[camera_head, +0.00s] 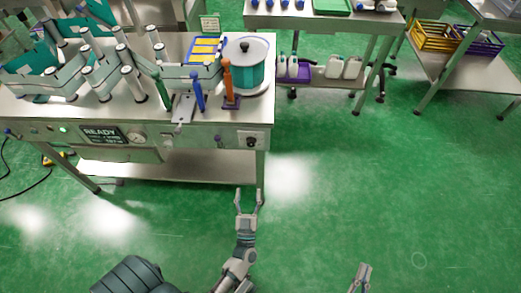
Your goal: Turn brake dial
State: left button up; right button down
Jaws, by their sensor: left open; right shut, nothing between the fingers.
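The machine bench (195,125) stands at the upper left. Its front panel carries a black knob (252,142) on a pale plate near the right end and a small round dial (138,139) beside the READY display (101,134). I cannot tell which one is the brake dial, and their markings are too small to read. My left gripper (248,194) is open and empty, below the black knob in the picture and apart from it. My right gripper (364,267) is shut and empty over the floor at the lower right, far from the panel.
A teal drum (252,76) and several coloured levers, including an orange one (227,78), stand on the bench. A lower shelf (165,165) and table legs lie below the panel. Another table with jugs (350,67) is behind. The green floor to the right is clear.

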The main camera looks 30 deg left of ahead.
aim_at(251, 146)
pick_arm(q)
jog(key=shift+m, duration=0.4)
jog(key=b+x, duration=0.2)
jog(key=x, duration=1.3)
jog(key=shift+w+a+r, duration=0.2)
jog(key=shift+w+r, duration=0.05)
jog(key=shift+r, duration=0.05)
jog(key=shift+w+a+r, duration=0.25)
jog(key=shift+w, duration=0.15)
pick_arm(e)
jog(key=s+d+r+m+t, duration=0.1)
jog(key=s+r+t, duration=0.4)
jog(key=r, duration=0.1)
jog(key=shift+d+r, duration=0.2)
jog(key=shift+d, duration=0.05)
jog(key=shift+w, duration=0.1)
pick_arm(q)
grip_shut()
jog(key=shift+r+n+p, duration=0.1)
jog(key=shift+n+p, duration=0.2)
jog(key=shift+n, duration=0.1)
jog(key=shift+y, duration=0.4)
pick_arm(e)
jog(key=shift+w+a+f+g, duration=0.25)
jog(key=shift+w+f+g, duration=0.4)
jog(key=shift+w+g, duration=0.25)
